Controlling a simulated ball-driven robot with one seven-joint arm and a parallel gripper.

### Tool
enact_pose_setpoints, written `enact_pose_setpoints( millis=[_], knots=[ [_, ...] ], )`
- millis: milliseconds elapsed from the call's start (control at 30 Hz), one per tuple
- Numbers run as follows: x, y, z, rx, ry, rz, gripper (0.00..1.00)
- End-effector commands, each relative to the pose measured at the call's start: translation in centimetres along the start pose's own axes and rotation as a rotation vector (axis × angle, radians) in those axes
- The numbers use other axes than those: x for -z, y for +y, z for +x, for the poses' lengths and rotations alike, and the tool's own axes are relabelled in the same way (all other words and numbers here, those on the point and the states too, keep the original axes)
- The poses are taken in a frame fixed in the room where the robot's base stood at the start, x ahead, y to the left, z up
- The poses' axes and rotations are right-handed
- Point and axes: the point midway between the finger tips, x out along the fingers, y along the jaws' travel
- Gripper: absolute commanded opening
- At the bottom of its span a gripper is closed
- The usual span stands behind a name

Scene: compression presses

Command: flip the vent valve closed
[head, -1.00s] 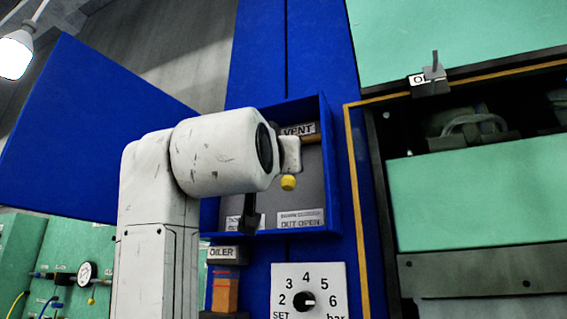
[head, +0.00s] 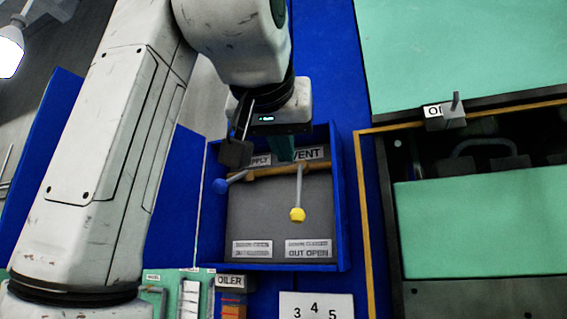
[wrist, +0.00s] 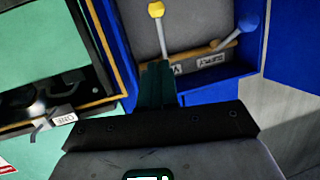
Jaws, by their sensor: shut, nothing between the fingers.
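The vent valve's lever (head: 299,190) has a grey rod and a yellow knob (head: 298,214). It points down in the head view from a brass pipe (head: 270,171) under the VENT label; how far it leans out from the panel is hard to tell. The yellow knob also shows at the top of the wrist view (wrist: 156,9). My gripper (head: 285,152) is shut and empty, its dark green fingers pointing down just above the lever's pivot and partly covering the label area. In the wrist view the fingertips (wrist: 157,66) appear near the lever's base; contact cannot be told.
A blue-knobbed supply lever (head: 222,186) sticks out to the left on the same pipe. The blue box (head: 337,210) walls in both levers. A plate (head: 308,252) below reads OUT OPEN. A yellow-edged press opening (head: 361,215) lies right.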

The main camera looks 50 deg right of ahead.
Motion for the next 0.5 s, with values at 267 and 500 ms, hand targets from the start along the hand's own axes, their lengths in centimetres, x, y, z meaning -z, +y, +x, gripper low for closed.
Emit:
enact_pose_setpoints(
  millis=[267, 500],
  knots=[
    [0.0, 0.1, 1.3, 0.003, -0.045, -0.005, 0.0],
    [0.0, 0.1, 5.8, 0.002, -0.043, -0.004, 0.0]
  ],
)
